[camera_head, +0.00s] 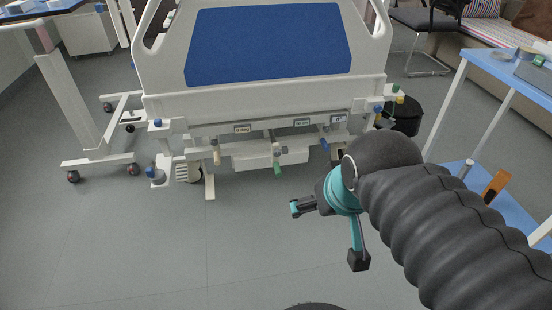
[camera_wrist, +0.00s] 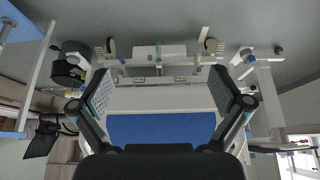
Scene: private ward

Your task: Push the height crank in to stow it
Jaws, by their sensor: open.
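Three cranks stick out below the bed's foot end. In the head view there is a beige-handled one (camera_head: 217,157) on the left, a green-handled one (camera_head: 277,166) in the middle and a blue-handled one (camera_head: 325,145) on the right. The small labels above them are too small to read, so I cannot tell which is the height crank. My gripper (camera_head: 327,235) is open and empty, in front of the bed and apart from the cranks. In the wrist view, which is upside down, the cranks show beyond the open fingers (camera_wrist: 163,93), with the green one (camera_wrist: 158,64) near the middle.
The bed's footboard (camera_head: 268,42) with its blue panel stands above the cranks. A wheeled overbed table (camera_head: 75,95) is at left. A blue-topped side table (camera_head: 510,70) stands close at right, and a black bin (camera_head: 406,115) behind it. The floor before the bed is clear.

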